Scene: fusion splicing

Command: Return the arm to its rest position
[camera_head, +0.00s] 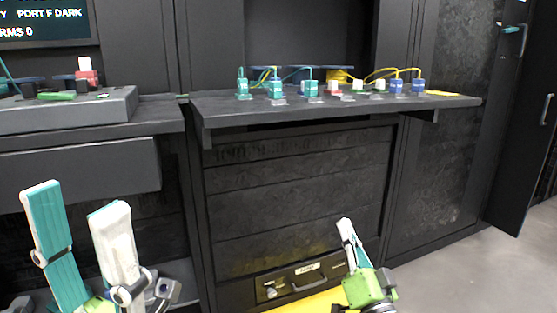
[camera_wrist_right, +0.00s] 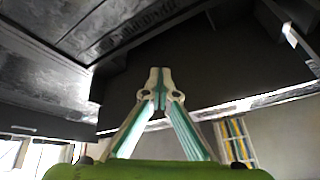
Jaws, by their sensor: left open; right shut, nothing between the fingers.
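My left gripper (camera_head: 84,235) is at the lower left in the head view. Its two teal and white fingers are spread apart with nothing between them. My right gripper (camera_head: 345,226) is at the lower centre right in the head view, below the shelf and in front of the dark cabinet. In the right wrist view its fingertips (camera_wrist_right: 158,75) meet, with nothing held between them. Neither gripper touches any object that I can see.
A dark shelf (camera_head: 350,113) holds several teal, white, red and blue connectors with yellow and green cables. A grey device (camera_head: 70,113) stands on the left counter. A drawer handle (camera_head: 305,284) sits low on the cabinet. Grey floor (camera_head: 450,273) is clear at the right.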

